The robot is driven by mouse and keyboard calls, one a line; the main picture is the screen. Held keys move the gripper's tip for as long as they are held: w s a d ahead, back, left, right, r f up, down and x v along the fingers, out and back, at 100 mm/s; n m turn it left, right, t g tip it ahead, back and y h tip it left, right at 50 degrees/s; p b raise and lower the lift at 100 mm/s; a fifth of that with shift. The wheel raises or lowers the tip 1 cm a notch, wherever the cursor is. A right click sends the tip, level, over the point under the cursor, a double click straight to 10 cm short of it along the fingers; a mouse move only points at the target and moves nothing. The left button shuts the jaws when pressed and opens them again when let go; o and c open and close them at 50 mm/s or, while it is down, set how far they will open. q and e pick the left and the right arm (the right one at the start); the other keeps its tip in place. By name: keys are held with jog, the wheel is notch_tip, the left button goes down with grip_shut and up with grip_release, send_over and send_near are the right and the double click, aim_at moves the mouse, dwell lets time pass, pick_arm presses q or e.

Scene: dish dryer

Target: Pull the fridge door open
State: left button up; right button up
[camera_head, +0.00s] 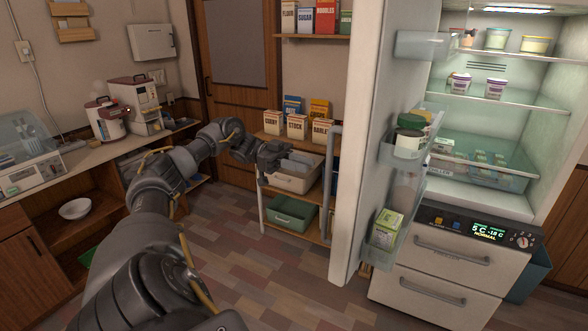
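The fridge (505,200) stands on the right with its lit inside showing. Its door (357,130) stands wide open, swung toward me and seen almost edge-on, with its shelved inner side facing right. The grey upright door handle (331,185) is on the door's outer, left side. My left arm reaches in from the lower left. My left gripper (274,160) is to the left of the handle, apart from it in the picture, in front of the shelf unit. Its fingers are small and dark, so I cannot tell whether they are open. My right gripper is out of view.
Behind the gripper, a low shelf unit (262,205) holds boxes, a pale bin (292,178) and a green bin (290,214). A counter (75,160) with appliances lines the left wall. The tiled floor (270,270) before the door is clear.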

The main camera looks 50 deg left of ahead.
pick_arm(q)
jog(key=shift+b+v, duration=0.3)
jog(key=shift+v, duration=1)
